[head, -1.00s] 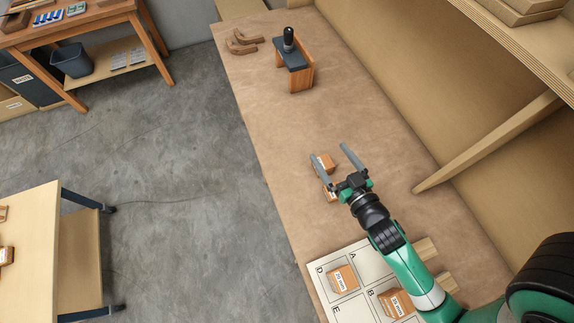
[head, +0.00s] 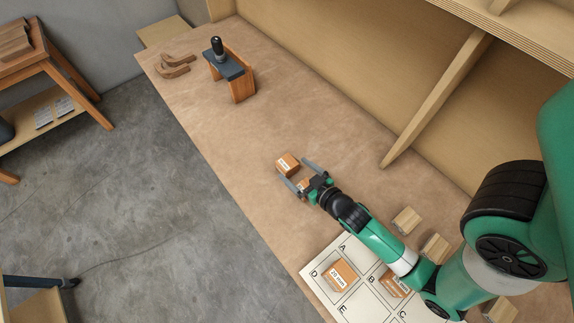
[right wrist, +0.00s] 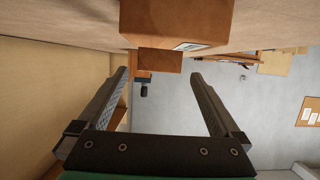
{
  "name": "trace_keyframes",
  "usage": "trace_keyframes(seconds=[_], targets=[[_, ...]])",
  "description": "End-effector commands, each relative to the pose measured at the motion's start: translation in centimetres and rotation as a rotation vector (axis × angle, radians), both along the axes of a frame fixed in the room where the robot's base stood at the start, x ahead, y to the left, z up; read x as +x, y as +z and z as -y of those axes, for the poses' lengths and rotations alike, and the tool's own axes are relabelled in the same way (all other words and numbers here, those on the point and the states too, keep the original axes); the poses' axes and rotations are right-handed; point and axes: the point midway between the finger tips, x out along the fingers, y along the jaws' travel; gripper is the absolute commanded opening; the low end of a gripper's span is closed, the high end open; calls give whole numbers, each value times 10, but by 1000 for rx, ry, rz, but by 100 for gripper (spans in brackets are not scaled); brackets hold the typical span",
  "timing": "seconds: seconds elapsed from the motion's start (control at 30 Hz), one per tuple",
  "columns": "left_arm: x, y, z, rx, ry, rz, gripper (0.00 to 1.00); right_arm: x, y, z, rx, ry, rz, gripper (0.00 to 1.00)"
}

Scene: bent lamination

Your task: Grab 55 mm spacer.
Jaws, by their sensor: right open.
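Two small wooden spacer blocks with white labels lie on the brown bench; their labels are too small to read, so I cannot tell which is 55 mm. The farther block (head: 287,163) shows between my right gripper's fingertips in the head view. The nearer block (head: 304,184) is partly hidden by my right gripper (head: 293,170). In the right wrist view, a large near block (right wrist: 180,22) and a smaller one behind it (right wrist: 160,62) show above the open fingers (right wrist: 158,75). Nothing is held. My left gripper is not in view.
A white lettered board (head: 325,265) carries labelled blocks (head: 340,274) in front. Plain wood pieces (head: 407,220) lie to its right. A wooden stand with a dark top (head: 231,68) and curved pieces (head: 174,66) are at the far end. A diagonal brace (head: 435,100) stands at the right.

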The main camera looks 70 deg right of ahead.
Motion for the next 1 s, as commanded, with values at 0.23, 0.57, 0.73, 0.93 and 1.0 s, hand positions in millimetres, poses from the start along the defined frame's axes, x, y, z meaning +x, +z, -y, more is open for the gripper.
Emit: trace_keyframes(seconds=[0.23,0.57,0.73,0.93,1.0], targets=[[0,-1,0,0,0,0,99,19,-5,13,0,-3,2,100],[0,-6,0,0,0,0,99,42,-14,28,1,0,0,100],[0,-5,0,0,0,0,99,42,-14,28,1,0,0,87],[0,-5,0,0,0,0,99,42,-14,28,1,0,0,51],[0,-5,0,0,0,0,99,42,-14,28,1,0,0,39]])
